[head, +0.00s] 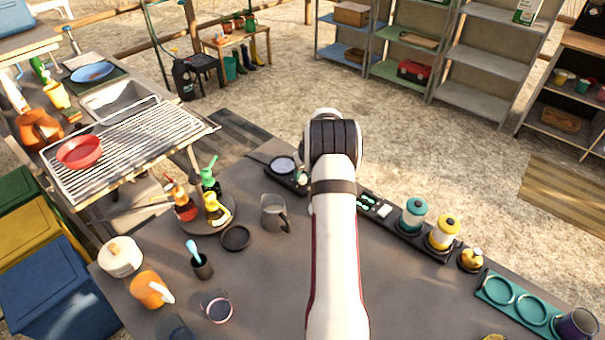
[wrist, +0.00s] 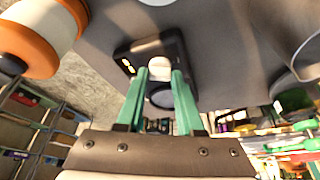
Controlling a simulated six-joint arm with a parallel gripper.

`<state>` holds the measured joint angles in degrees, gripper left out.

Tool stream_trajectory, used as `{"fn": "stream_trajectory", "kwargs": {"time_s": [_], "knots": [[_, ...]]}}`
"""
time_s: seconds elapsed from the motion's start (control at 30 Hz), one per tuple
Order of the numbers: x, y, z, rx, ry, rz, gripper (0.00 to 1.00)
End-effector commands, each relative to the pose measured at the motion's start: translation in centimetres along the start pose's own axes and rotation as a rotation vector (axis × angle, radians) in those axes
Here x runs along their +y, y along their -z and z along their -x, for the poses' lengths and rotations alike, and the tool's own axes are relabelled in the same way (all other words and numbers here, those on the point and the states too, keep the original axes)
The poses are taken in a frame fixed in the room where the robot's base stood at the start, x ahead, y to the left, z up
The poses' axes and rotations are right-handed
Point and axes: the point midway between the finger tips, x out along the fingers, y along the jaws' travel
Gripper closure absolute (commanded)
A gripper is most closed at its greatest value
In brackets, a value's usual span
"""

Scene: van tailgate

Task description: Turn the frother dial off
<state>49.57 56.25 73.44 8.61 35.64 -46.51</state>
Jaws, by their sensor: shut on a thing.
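In the wrist view, the cream round dial (wrist: 160,65) sits on a black unit, the frother base (wrist: 127,53), which has small yellow lights. My gripper (wrist: 159,78) has two green fingers, one on each side of the dial, and is shut on it. A dark round disc (wrist: 180,97) shows between and behind the fingers. Which way the dial is turned cannot be told.
In the head view, a metal pitcher (head: 274,213) stands left of my arm. Bottles (head: 184,208) stand on a round tray farther left. A teal-lidded jar (head: 412,216) and a yellow-lidded jar (head: 443,234) stand to the right.

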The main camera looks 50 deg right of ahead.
Motion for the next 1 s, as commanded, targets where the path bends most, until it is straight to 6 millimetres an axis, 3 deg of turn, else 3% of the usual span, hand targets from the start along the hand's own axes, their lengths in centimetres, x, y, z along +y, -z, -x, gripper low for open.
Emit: {"fn": "stream_trajectory", "kwargs": {"time_s": [0.5,1.0], "knots": [[0.36,0.06,-0.01,-0.001,0.126,0.306,1.0],[0.4,0.07,-0.03,-0.001,0.152,0.371,1.0]]}}
